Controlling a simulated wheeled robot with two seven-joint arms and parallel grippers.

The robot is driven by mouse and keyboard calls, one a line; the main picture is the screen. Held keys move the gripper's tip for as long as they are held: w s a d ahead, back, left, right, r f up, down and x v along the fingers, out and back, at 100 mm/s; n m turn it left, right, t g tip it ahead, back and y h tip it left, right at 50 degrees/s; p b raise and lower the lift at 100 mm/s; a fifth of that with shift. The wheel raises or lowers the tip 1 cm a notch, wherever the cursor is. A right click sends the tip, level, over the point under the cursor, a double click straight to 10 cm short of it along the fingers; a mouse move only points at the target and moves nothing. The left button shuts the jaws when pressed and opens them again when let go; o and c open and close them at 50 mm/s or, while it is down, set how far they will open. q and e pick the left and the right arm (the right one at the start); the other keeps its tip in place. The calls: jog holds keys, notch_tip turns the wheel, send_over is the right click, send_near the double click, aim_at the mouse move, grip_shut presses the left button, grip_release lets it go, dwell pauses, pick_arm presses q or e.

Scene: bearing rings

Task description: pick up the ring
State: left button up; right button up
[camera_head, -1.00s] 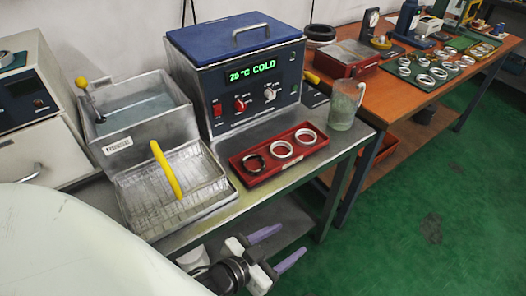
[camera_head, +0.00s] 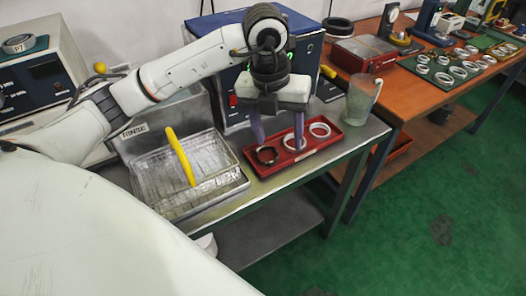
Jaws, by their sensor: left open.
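A red tray (camera_head: 309,152) on the metal bench holds three rings in a row. The left one is a dark ring (camera_head: 267,155); the middle ring (camera_head: 289,145) and the right ring (camera_head: 320,130) are silver. My left gripper (camera_head: 279,141) points down over the tray, its two purple fingers apart and nothing seen between them. One fingertip is near the dark ring; the other overlaps the middle ring in the picture, covering part of it. I cannot tell whether the fingers touch anything. My right gripper is not in view.
A glass jug (camera_head: 361,99) stands right of the tray. A wire basket with a yellow handle (camera_head: 181,157) is at its left. The blue-topped heater box (camera_head: 308,27) stands behind my arm. More rings lie on a green mat (camera_head: 431,87) on the wooden table.

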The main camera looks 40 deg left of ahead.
aim_at(267, 154)
pick_arm(q)
jog(key=shift+n+y, duration=0.3)
jog(key=shift+y, duration=0.3)
jog(key=a+f, duration=0.3)
jog(key=a, duration=0.1)
jog(key=shift+w, duration=0.35)
jog(key=shift+w+a+f+p, duration=0.15)
jog(key=shift+w+f, duration=0.15)
jog(key=shift+f, duration=1.15)
jog(key=shift+w+f+p, duration=0.15)
jog(key=shift+w+f, duration=0.1)
jog(key=shift+f, duration=1.2)
jog(key=shift+r, duration=0.1)
jog(key=c, duration=0.8)
